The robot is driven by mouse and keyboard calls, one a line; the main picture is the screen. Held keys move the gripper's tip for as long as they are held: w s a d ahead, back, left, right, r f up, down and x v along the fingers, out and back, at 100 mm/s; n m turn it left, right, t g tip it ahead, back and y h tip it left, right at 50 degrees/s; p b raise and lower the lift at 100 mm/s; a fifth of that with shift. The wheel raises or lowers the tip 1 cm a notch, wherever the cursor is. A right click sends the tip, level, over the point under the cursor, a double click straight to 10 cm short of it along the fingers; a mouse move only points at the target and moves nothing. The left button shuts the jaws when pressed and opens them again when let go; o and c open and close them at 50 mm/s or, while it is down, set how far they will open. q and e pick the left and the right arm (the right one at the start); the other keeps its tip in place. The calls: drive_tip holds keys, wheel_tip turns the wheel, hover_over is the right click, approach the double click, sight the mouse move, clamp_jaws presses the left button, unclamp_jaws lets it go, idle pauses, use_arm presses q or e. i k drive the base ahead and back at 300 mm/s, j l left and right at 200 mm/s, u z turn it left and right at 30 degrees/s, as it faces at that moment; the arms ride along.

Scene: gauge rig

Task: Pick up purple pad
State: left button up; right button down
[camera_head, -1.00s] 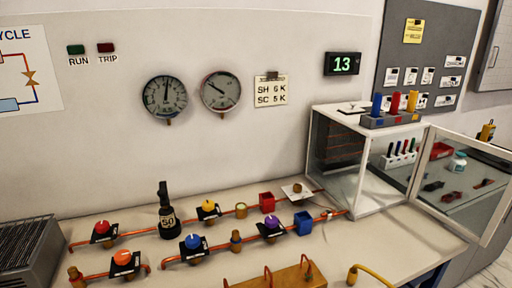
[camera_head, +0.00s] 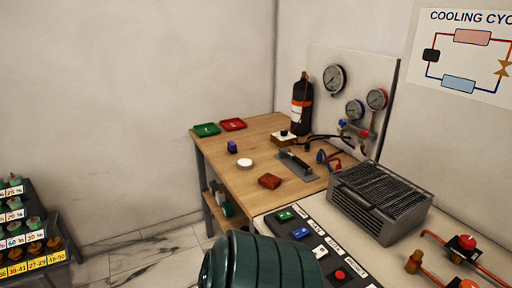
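A small purple block (camera_head: 232,147), which may be the purple pad, sits on the wooden table (camera_head: 262,170) near its left edge. It is too small to tell its exact shape. A white round piece (camera_head: 245,163) lies just in front of it, to the right. Neither of my grippers is in view.
A brown-red block (camera_head: 269,181), a dark cylinder (camera_head: 301,106) and gauges (camera_head: 355,110) are nearby. A grey finned unit (camera_head: 380,202) stands right. A large dark green ribbed shape (camera_head: 265,262) blocks the bottom middle.

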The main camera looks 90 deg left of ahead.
sight(232, 148)
drive_tip(key=u, duration=2.95)
